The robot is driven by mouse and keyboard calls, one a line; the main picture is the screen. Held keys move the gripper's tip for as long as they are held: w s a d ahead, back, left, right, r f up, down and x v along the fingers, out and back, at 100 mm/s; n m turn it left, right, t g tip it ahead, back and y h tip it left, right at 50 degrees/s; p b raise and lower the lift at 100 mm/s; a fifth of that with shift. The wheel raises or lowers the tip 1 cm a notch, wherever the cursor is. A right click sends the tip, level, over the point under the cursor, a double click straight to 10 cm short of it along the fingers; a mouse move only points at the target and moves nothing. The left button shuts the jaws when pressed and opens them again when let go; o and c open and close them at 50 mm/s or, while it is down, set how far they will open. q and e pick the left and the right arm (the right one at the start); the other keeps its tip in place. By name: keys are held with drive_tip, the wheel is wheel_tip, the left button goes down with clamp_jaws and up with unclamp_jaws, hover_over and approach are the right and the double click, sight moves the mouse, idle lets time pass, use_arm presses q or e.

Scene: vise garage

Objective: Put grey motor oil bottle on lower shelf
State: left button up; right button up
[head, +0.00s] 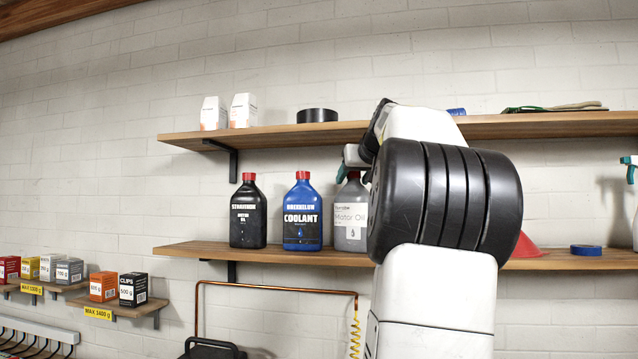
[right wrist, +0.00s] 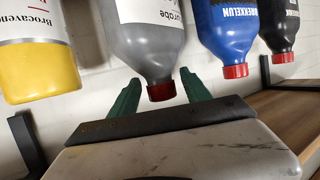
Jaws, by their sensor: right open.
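The grey motor oil bottle (head: 349,217) stands upright on the lower shelf (head: 270,255), just right of the blue coolant bottle (head: 302,213). My right arm hides its right side. My right gripper (head: 353,174) is at the top of the grey bottle, below the upper shelf. In the right wrist view, where the bottles appear upside down, its green fingers (right wrist: 161,84) are apart, one on each side of the grey bottle's (right wrist: 151,40) dark red cap. I cannot tell whether they touch it. My left gripper is out of view.
A black motor oil bottle (head: 248,214) stands left of the coolant. A yellow-and-white bottle (right wrist: 38,60) is on the grey bottle's other side. The upper shelf (head: 270,137) is close above. A red funnel-like object (head: 524,247) and blue tape roll (head: 586,249) lie farther right.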

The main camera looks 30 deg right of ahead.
drive_tip(key=v, duration=0.9)
drive_tip(key=s+a+f+n+g+y, duration=0.2)
drive_tip(key=a+f+g+y, duration=0.15)
drive_tip(key=a+f, duration=1.4)
drive_tip(key=s+a+f+g, duration=0.1)
drive_tip(key=s+a+f, duration=0.3)
drive_tip(key=f, duration=0.4)
drive_tip(key=s+a+f+n+g+y, duration=0.1)
drive_tip(key=s+a+f, duration=0.4)
drive_tip(key=f, duration=0.3)
drive_tip(key=s+a+f+g+y, duration=0.1)
drive_tip(key=s+a+f, duration=0.4)
drive_tip(key=f, duration=0.2)
drive_tip(key=shift+f+n+g, duration=0.35)
drive_tip(key=shift+f+n, duration=0.05)
